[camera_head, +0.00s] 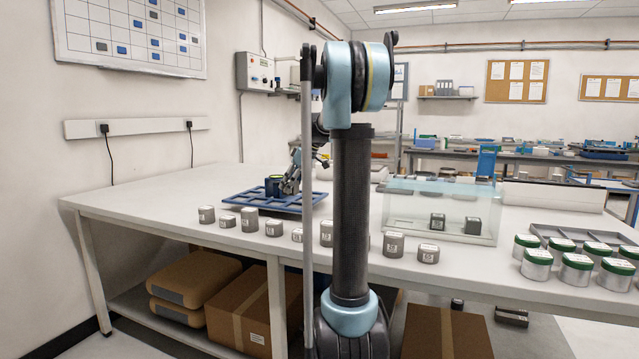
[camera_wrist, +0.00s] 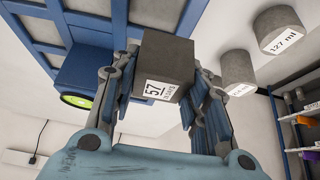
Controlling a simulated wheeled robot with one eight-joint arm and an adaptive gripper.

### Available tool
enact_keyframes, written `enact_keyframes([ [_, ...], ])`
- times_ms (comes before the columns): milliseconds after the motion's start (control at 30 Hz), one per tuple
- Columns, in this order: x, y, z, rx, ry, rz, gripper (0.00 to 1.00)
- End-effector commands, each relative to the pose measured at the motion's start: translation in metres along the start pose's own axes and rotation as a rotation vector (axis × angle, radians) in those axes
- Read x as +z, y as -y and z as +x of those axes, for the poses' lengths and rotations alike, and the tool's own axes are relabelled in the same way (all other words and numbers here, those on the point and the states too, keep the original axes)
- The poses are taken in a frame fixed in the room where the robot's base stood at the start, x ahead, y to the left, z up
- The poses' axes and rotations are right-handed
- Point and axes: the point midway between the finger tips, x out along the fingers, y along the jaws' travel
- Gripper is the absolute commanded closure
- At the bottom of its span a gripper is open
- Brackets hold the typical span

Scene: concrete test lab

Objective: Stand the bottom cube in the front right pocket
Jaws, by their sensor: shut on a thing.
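My gripper (camera_wrist: 160,88) is shut on a dark grey cube (camera_wrist: 167,60) with a white label reading 57, held between its two fingers in the wrist view. In the head view my gripper (camera_head: 291,184) is at the blue tray (camera_head: 236,199) on the table, and the held cube cannot be made out clearly. The tray's blue dividers (camera_wrist: 48,47) and pale pockets fill the upper left of the wrist view. The cube overlaps the tray edge there; its height above the tray cannot be told. Part of the tray is hidden behind my arm in the head view.
A dark blue block with a green-yellow top (camera_head: 273,186) stands at the tray beside my gripper. Several grey labelled weights (camera_head: 249,219) line the table's front. A clear case (camera_head: 408,206) with two dark cubes (camera_head: 473,225) and green-lidded jars (camera_head: 537,264) stand right.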

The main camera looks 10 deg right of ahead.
Motion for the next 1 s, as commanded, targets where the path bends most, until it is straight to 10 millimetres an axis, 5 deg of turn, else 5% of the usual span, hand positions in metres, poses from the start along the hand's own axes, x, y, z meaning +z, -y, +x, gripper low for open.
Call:
enact_keyframes([
  [633, 0.022, -0.017, -0.012, 0.017, 0.000, 0.031, 0.91],
  [1000, 0.030, -0.018, 0.001, 0.018, 0.000, 0.032, 0.91],
])
